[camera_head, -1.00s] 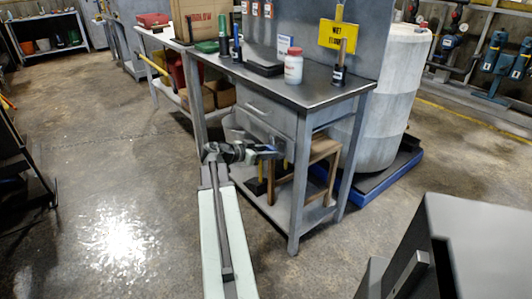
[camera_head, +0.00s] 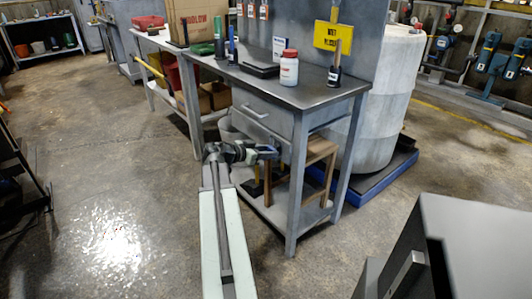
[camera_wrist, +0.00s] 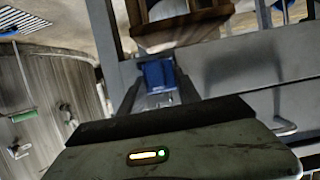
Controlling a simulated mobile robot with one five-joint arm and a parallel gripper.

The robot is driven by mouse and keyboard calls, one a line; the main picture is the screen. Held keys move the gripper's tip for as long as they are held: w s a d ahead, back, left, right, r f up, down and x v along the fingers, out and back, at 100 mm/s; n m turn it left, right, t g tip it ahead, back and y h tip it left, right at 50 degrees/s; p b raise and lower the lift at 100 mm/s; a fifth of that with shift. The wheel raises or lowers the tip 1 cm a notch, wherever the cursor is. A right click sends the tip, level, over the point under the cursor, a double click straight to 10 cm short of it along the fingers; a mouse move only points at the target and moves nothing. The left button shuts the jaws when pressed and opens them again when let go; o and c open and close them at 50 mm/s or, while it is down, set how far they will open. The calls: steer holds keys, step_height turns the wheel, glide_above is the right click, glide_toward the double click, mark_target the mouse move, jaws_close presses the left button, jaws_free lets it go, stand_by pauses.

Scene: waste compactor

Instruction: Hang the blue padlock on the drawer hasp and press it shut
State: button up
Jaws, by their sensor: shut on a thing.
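The blue padlock (camera_wrist: 158,74) is held at the tips of my gripper (camera_wrist: 155,98) in the wrist view. In the head view a small blue patch (camera_head: 266,149) shows at the end of my gripper (camera_head: 270,152). The gripper is shut on the padlock, in front of the workbench's right side and below its drawer. The drawer (camera_head: 262,116) is closed, with a pale bar handle (camera_head: 257,111) on its front. A similar bar handle shows at the lower right of the wrist view (camera_wrist: 285,124). I cannot make out the hasp or the padlock's shackle.
The workbench (camera_head: 300,92) carries a white bottle with a red cap (camera_head: 289,67) and tools. A wooden stool (camera_head: 316,160) stands under it. A pale drum (camera_head: 385,90) stands to the right on a blue-edged base.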

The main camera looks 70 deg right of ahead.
steer(key=shift+s+d, duration=0.3)
steer(key=shift+d, duration=0.2)
steer(key=shift+f, duration=0.2)
stand_by(0.4)
steer(key=o, duration=1.4)
steer(key=shift+c, duration=0.4)
steer(key=shift+w+a+r, duration=0.25)
steer(key=shift+w+a, duration=0.05)
steer(key=shift+a, duration=0.2)
steer(key=p+v, duration=0.2)
steer(key=v, duration=0.3)
steer(key=shift+w+a+r, duration=0.1)
steer(key=shift+w+a, duration=0.15)
steer(key=shift+a, duration=0.05)
